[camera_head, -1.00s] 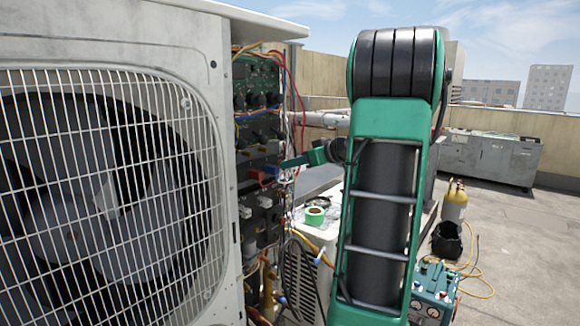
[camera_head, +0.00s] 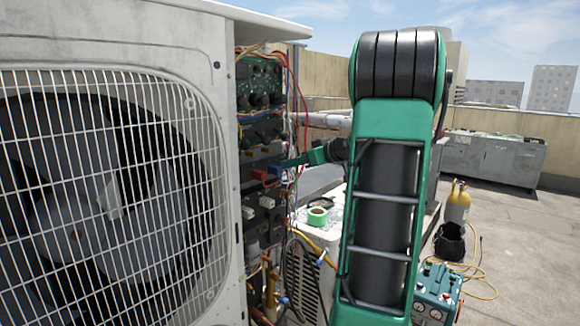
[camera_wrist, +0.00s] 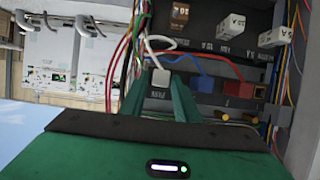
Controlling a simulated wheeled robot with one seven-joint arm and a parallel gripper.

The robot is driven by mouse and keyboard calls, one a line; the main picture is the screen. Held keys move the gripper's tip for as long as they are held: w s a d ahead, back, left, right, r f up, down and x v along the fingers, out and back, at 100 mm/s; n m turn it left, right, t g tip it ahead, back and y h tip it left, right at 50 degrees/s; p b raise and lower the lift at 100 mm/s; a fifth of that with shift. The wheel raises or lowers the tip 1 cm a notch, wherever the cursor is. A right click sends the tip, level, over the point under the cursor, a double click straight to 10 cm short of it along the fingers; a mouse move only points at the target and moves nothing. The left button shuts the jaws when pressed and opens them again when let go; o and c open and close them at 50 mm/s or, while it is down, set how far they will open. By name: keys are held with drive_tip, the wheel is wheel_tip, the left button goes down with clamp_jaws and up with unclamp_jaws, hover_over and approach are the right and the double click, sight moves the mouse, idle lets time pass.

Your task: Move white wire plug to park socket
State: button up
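The white plug (camera_wrist: 160,78) sits low on the dark panel in the wrist view, with a white wire looping up from it. A pale label (camera_wrist: 158,94), too small to read surely, lies just below it. My gripper (camera_wrist: 160,86) has its two green fingers on either side of the white plug. Whether they press on it or stand slightly clear cannot be told. In the head view my gripper (camera_head: 284,164) reaches into the open electrical panel (camera_head: 262,130) from the right, and the white plug cannot be made out there.
A blue plug (camera_wrist: 202,85) and a red plug (camera_wrist: 238,90) sit to the right of the white one. Brown (camera_wrist: 180,15) and white (camera_wrist: 231,26) blocks stand above. Loose wires hang at both sides. The fan housing (camera_head: 110,190) flanks the panel on the left.

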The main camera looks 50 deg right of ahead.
drive_tip(key=shift+o, duration=0.6)
drive_tip(key=v, duration=1)
drive_tip(key=shift+s, duration=0.3)
